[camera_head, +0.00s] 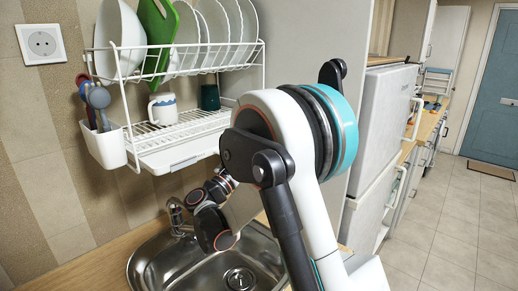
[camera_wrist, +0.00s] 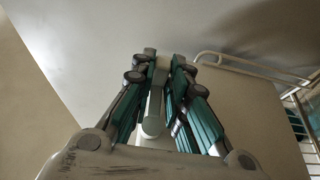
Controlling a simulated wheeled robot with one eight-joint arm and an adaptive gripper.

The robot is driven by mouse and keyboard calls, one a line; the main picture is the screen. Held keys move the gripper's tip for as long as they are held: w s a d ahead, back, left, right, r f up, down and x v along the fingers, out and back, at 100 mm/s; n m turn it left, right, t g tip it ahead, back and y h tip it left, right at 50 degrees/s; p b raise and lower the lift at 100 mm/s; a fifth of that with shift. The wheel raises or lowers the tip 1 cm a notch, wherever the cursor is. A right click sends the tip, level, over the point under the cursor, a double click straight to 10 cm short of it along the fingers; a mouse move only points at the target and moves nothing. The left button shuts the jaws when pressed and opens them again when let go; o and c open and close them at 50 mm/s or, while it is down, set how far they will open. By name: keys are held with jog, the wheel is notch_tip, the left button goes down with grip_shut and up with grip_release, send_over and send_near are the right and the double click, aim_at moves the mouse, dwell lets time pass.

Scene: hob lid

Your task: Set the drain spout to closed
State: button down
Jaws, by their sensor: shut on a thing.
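My gripper (camera_wrist: 163,66) shows in the wrist view with its teal-padded fingers drawn together at the tips. The fingers are shut on a small pale piece, which I take to be the drain spout (camera_wrist: 161,63); it is mostly hidden between them, so its setting cannot be read. In the head view my arm covers the fingertips and the spout. The white drip tray (camera_head: 186,155) is at the bottom of the wall dish rack (camera_head: 190,128), and my wrist is just below and to the right of it.
A steel sink (camera_head: 155,268) with a tap (camera_head: 176,213) lies below my wrist. The rack holds plates, a green board (camera_head: 159,35), a white mug (camera_head: 162,108) and a dark green cup (camera_head: 210,97). A utensil holder (camera_head: 104,146) hangs at its left. Open floor lies right.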

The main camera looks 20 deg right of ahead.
jog(key=c, duration=1.6)
grip_release()
jog(key=shift+o, duration=0.2)
jog(key=v, duration=1.2)
